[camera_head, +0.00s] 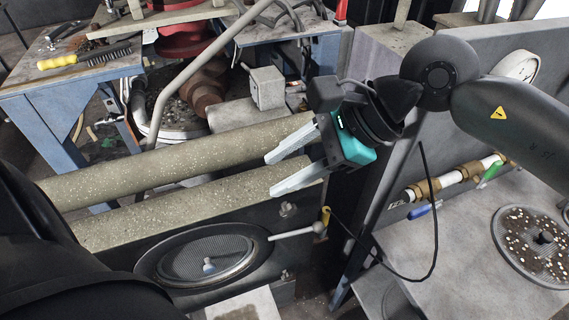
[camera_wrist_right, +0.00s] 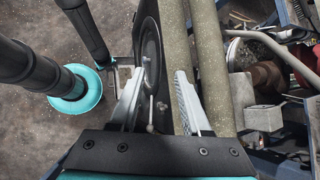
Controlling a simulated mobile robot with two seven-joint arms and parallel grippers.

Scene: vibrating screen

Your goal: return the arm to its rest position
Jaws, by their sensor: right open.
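My right gripper (camera_head: 270,174) reaches in from the right in the head view. Its two pale fingers are apart with nothing between them, and they point left over the speckled rails. In the right wrist view the open fingers (camera_wrist_right: 158,88) frame a rail and the round mesh screen below. My right arm (camera_head: 520,110) extends back to the right edge of the head view. My left gripper does not show; a dark arm part of mine fills the lower left corner.
Two long rails (camera_head: 190,155) run below the right gripper. A round mesh screen (camera_head: 205,258) with a lever handle (camera_head: 298,231) sits in the dark panel. A blue table (camera_head: 70,90) holds a yellow-handled brush (camera_head: 85,58). A perforated disc (camera_head: 535,245) lies on the right bench, near pipe valves (camera_head: 450,182).

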